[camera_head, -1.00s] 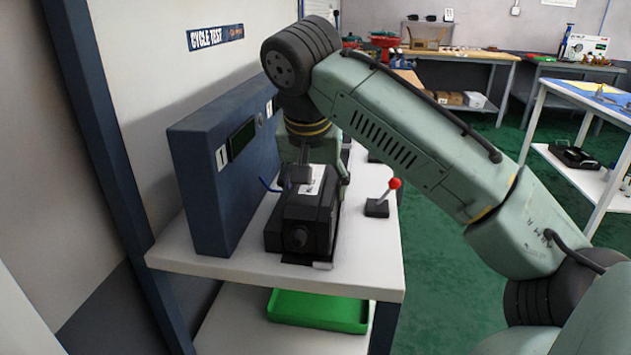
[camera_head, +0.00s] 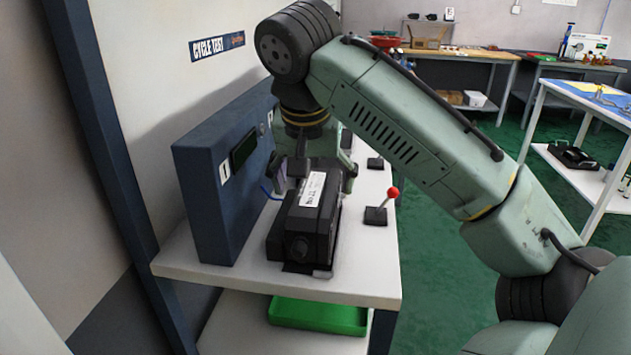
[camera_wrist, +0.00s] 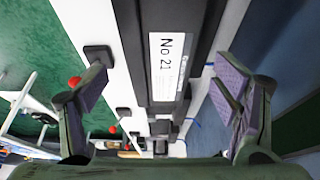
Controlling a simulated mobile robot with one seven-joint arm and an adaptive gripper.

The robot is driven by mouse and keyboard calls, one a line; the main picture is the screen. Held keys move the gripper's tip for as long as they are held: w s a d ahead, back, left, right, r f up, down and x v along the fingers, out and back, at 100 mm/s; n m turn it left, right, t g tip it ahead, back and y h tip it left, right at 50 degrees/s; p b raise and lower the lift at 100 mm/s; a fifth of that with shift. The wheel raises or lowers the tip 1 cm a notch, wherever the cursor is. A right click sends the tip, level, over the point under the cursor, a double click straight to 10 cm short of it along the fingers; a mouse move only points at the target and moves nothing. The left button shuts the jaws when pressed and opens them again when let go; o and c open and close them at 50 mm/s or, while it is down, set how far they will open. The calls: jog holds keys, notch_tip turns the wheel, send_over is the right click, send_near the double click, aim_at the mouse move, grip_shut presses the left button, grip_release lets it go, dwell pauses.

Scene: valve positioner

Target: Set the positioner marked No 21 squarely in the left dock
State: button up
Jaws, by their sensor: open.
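The black positioner (camera_head: 305,222) sits on the white bench, in front of the blue test panel. Its white label reads No 21 in the wrist view (camera_wrist: 168,68). It appears to rest on a dark base plate (camera_head: 307,270) whose edge shows at the front, so I cannot tell how squarely it sits. My gripper (camera_head: 318,176) is at the far end of the positioner. In the wrist view my gripper's fingers (camera_wrist: 162,88) stand wide apart on both sides of the positioner, with visible gaps and no contact.
The blue panel (camera_head: 200,200) marked 1 stands close to the left. A red-knobbed lever (camera_head: 377,213) stands to the right. A green tray (camera_head: 318,315) lies on the shelf below. The white bench top (camera_head: 362,270) is bare at the front right.

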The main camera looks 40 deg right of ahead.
jog(key=p+v, duration=0.4)
jog(key=v, duration=0.2)
jog(key=shift+r, duration=0.45)
jog(key=shift+s+a+r+p, duration=0.2)
jog(key=shift+r+p, duration=0.15)
